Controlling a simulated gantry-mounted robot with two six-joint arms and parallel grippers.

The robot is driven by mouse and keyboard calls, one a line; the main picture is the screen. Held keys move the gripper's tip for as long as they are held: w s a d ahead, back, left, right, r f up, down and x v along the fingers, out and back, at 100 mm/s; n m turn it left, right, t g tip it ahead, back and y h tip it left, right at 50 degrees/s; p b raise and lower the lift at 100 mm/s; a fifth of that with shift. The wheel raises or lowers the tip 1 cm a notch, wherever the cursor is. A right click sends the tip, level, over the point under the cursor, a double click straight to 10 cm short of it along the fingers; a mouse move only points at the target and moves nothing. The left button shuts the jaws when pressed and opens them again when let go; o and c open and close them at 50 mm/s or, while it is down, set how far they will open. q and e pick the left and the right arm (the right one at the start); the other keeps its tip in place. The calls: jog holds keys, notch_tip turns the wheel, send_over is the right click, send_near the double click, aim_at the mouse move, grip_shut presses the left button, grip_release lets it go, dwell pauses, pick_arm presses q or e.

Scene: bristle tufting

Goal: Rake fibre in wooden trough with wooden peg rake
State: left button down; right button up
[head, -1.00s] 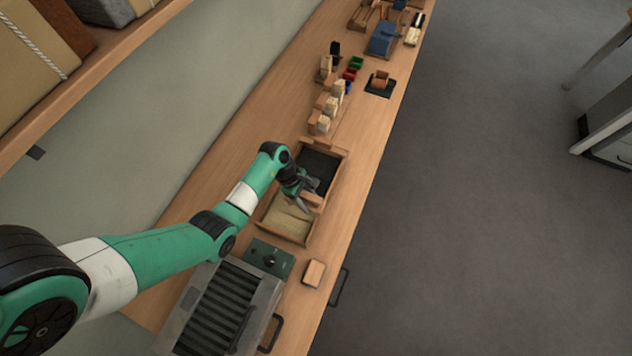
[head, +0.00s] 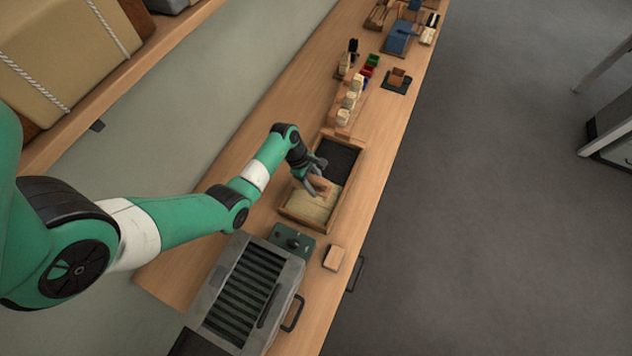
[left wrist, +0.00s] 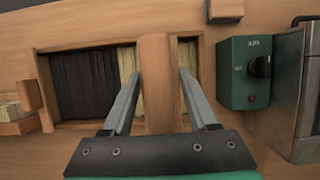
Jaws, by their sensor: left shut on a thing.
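The wooden trough (head: 350,185) lies on the bench with black fibre (head: 340,160) in its far part and pale fibre (head: 308,207) in its near part. My left gripper (head: 320,184) is over the middle of the trough, shut on the wooden rake (left wrist: 156,85). In the left wrist view the rake is a wooden block between the two fingers, across the pale fibre's side of the trough. Its pegs are hidden, so I cannot tell whether they touch the fibre. My right gripper is not in view.
A green control box (head: 292,241) and a grey ribbed machine (head: 243,296) stand at the trough's near end. A small wooden block (head: 334,258) lies to the right. Wooden blocks with pale tufts (head: 348,100) and coloured bins (head: 370,62) stand beyond the trough.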

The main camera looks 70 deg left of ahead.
pick_arm(q)
notch_tip(320, 180, down, 11)
jog(key=b, duration=0.8)
jog(key=shift+r+b, duration=0.2)
jog(key=shift+b, duration=0.15)
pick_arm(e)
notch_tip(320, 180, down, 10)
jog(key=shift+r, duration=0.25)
